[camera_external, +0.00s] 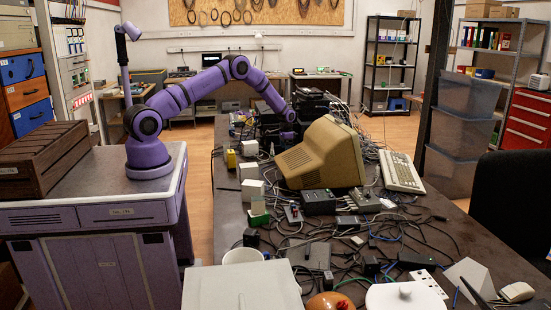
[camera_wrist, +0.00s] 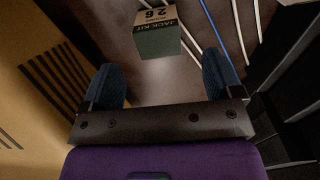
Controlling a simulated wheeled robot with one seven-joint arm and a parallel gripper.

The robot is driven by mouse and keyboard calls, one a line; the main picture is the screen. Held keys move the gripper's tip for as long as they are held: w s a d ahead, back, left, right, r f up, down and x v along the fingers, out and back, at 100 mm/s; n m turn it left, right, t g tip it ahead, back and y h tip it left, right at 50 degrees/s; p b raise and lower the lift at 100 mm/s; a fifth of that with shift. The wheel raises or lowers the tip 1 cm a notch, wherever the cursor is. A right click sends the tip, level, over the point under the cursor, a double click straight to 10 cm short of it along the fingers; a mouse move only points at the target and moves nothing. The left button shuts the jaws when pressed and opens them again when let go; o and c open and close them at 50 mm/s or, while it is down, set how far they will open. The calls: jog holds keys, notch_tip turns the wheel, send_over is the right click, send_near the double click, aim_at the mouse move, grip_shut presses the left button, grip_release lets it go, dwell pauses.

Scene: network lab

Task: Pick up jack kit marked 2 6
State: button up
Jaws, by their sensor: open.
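The jack kit marked 2 6 (camera_wrist: 158,40) is a small dark green box with a tan top label, seen in the wrist view at the upper middle. It sits on the dark tabletop, its print upside down in this view. My gripper (camera_wrist: 165,82) is open and empty, its two blue-grey fingers apart. The box lies beyond the fingertips, roughly in line with the gap between them. In the external view my gripper (camera_external: 288,137) is low over the table behind the beige monitor (camera_external: 322,155); I cannot make out the kit there.
The beige monitor casing (camera_wrist: 40,90) stands close on the left in the wrist view. Black slotted equipment (camera_wrist: 295,85) is close on the right. White and blue cables (camera_wrist: 236,38) run beside the kit. The long table (camera_external: 228,215) is cluttered with adapters and cables.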

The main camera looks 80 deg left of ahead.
notch_tip(320, 180, down, 9)
jog(key=shift+d+r, duration=0.1)
dwell(0.4)
jog(key=c, duration=1.1)
